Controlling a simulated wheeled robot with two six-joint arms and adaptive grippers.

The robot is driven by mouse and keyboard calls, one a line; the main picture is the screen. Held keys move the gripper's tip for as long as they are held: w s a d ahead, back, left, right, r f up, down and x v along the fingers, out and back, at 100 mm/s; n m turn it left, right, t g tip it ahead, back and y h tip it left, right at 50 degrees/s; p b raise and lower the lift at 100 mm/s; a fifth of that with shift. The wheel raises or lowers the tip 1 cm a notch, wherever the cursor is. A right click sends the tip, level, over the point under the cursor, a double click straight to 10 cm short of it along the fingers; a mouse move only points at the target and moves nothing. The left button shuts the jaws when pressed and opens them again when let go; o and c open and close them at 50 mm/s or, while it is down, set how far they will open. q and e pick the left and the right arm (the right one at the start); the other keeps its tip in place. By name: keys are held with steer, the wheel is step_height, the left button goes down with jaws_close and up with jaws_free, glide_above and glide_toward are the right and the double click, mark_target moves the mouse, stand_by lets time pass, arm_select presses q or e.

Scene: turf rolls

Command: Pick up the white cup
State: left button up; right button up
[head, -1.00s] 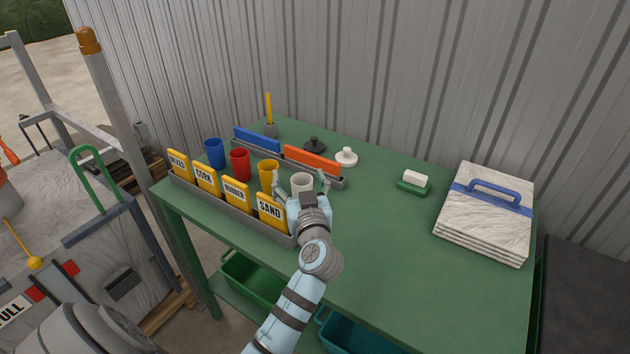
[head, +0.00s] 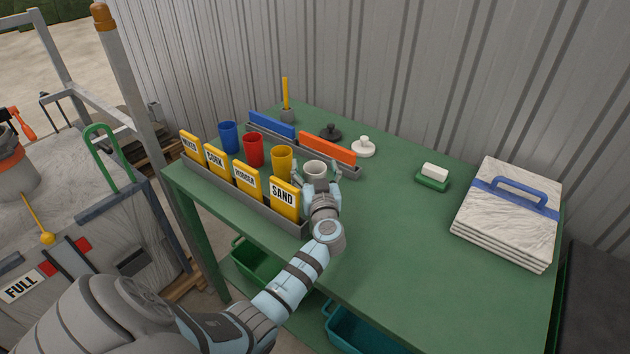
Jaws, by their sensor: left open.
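The white cup (head: 315,169) stands upright on the green table (head: 400,240), at the right end of a row of cups. My left gripper (head: 320,177) is at the cup's near side, open, with a finger on either side of it. The gripper hides the cup's lower part, and I cannot tell whether the fingers touch it. My right gripper is not in view.
A yellow cup (head: 283,163), a red cup (head: 254,150) and a blue cup (head: 228,137) stand to the left. A grey rack (head: 235,194) of yellow label cards is in front. The table's right-hand middle is clear.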

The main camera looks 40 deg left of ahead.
arm_select(q)
steer(key=c, duration=1.3)
steer(key=shift+r, duration=0.1)
